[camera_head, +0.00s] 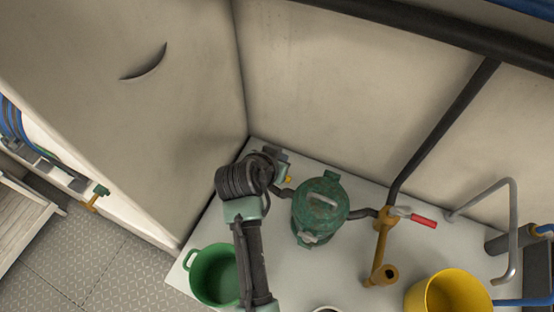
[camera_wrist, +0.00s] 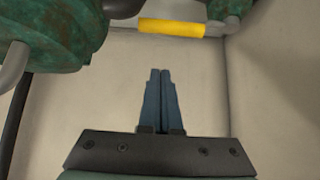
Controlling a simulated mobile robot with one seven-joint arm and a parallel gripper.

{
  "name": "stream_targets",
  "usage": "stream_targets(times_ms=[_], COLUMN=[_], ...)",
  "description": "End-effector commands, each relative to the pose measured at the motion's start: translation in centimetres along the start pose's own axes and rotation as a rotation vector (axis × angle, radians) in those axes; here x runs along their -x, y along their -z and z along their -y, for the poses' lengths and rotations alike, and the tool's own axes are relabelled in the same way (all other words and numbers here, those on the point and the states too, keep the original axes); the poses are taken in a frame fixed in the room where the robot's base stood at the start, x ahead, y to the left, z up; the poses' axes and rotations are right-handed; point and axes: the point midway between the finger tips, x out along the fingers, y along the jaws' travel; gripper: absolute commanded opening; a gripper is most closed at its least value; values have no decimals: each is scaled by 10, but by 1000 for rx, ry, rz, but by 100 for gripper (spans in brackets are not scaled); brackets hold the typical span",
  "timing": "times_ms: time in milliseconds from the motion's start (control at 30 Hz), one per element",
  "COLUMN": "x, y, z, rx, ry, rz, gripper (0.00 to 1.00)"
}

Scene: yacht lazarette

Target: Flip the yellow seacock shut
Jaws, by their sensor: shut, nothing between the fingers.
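The yellow seacock handle (camera_wrist: 171,28) shows in the wrist view as a yellow sleeve on a grey metal lever, lying roughly level across the top. Its lever runs right to a green valve body (camera_wrist: 226,18). In the head view only a small yellow bit (camera_head: 289,179) of it shows beside my arm, left of the green strainer. My gripper (camera_wrist: 160,71) is shut and empty, its blue fingertips below the handle in the wrist view with a gap between. I cannot judge the depth of that gap. In the head view my arm hides the fingers and most of this valve.
The green strainer (camera_head: 322,204) stands right of my arm. A bronze pipe (camera_head: 381,250) with a red-handled valve (camera_head: 424,221) stands farther right. A green pot (camera_head: 208,274) and a yellow bucket (camera_head: 450,296) stand in front. Pale walls (camera_head: 340,90) close off the back and left.

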Motion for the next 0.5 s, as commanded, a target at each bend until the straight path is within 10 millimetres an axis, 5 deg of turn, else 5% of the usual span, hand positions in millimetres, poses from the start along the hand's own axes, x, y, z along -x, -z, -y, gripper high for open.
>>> stream_targets(times_ms=[333,500], x=[-59,-43], y=[0,-21], z=[-1,-1], rx=[-1,1], ry=[-2,0], rz=[0,2], gripper=[0,0])
